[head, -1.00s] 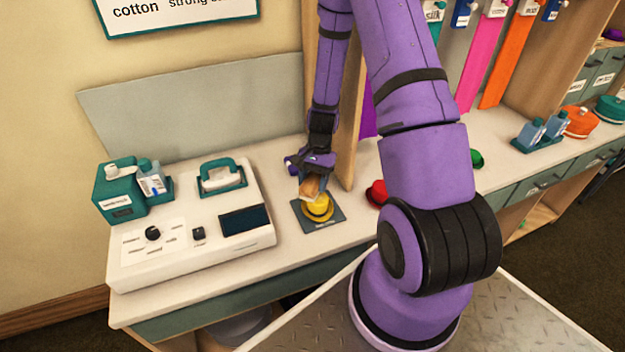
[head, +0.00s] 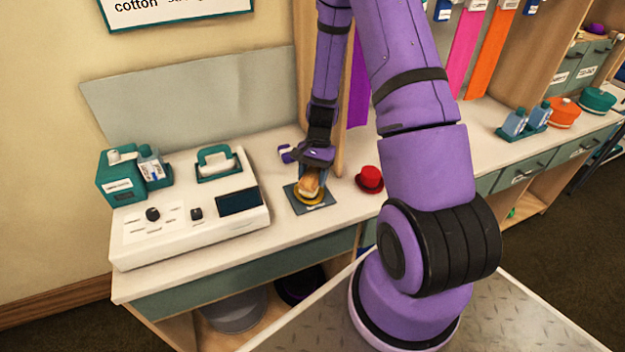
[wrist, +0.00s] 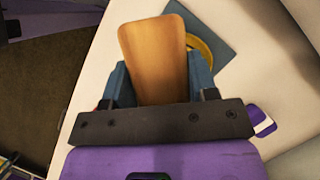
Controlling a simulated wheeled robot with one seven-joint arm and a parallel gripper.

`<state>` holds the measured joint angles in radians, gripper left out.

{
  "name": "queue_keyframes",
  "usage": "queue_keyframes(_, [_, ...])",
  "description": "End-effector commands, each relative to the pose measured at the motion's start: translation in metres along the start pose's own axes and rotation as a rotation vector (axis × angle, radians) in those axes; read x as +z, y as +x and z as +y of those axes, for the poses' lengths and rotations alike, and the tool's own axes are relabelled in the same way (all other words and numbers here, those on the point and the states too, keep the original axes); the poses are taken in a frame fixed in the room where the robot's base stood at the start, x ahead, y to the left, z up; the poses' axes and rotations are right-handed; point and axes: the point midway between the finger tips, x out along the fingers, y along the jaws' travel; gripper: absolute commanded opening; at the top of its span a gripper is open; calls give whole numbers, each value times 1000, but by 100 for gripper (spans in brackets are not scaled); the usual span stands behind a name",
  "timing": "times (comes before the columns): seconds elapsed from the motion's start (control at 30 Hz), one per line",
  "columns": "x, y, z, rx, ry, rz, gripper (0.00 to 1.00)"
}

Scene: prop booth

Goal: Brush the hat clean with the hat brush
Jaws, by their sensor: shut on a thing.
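A yellow hat (head: 318,200) sits on a dark grey square mat (head: 326,207) on the counter, to the right of the white machine. My gripper (head: 314,172) is over the hat, shut on a wooden hat brush (head: 309,186). In the wrist view the brush's brown wooden back (wrist: 155,58) lies between the blue-grey fingers. It hides most of the hat; only a yellow piece of the brim (wrist: 205,50) shows beside it. The brush is at the top of the hat; whether its bristles touch is hidden.
A white machine (head: 185,225) with a teal-handled iron (head: 217,160) stands left of the mat. A red hat (head: 369,179) stands close on the right. A wooden upright (head: 341,120) rises behind the gripper. Bottles (head: 515,124) and more hats lie further right.

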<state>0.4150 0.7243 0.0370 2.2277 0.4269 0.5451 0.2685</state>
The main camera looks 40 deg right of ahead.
Motion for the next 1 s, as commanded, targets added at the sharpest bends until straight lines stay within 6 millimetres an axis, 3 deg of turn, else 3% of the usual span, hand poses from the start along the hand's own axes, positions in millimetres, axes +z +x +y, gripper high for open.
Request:
queue_keyframes(0.6, [19, -56, 1, -1, -4, 3, 27])
queue_keyframes(1.0, [22, -63, 2, 0, -3, 2, 27])
